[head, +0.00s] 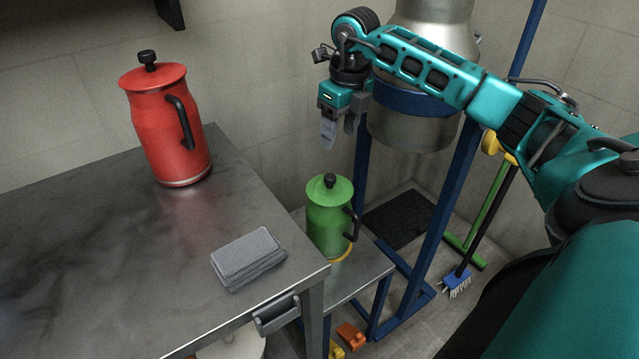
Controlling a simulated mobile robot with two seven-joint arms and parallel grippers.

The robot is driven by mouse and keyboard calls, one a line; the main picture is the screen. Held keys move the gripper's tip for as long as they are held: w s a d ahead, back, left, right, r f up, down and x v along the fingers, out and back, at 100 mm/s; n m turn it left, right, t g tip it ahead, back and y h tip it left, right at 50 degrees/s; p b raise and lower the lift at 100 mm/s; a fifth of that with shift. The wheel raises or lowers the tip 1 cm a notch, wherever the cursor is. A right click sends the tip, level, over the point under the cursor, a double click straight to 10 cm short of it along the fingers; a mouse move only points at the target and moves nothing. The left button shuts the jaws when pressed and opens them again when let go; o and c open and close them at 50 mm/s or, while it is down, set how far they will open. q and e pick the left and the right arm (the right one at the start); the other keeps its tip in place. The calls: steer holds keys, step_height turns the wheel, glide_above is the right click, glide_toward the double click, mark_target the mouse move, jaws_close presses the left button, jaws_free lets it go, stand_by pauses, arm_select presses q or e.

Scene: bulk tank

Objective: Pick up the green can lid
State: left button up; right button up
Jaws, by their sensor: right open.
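The green can lid (328,187) with its black knob sits on top of the green can (328,228). The can stands upright on a low metal shelf to the right of the steel table, with a black handle on its right side. My right gripper (338,128) is open and empty, pointing down above the lid and slightly to its right, clearly apart from it. My left gripper is not in view.
A red can (168,125) and a folded grey cloth (248,258) are on the steel table (90,235). A blue frame (445,195) holding a large metal tank (425,115) stands right of the green can. Brushes (458,280) lean further right.

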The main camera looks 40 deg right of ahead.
steer(key=b, duration=0.1)
glide_above(330, 177)
steer(key=s, duration=0.1)
step_height(330, 177, down, 6)
steer(key=shift+w+f+b, duration=0.25)
steer(key=shift+f+b, duration=0.1)
steer(key=shift+f, duration=1.15)
steer(key=shift+w+f+b, duration=0.2)
steer(key=shift+f+b, duration=0.15)
steer(key=shift+f, duration=1.15)
steer(key=shift+c, duration=0.3)
steer(key=shift+r, duration=0.1)
steer(key=c, duration=0.5)
jaws_close()
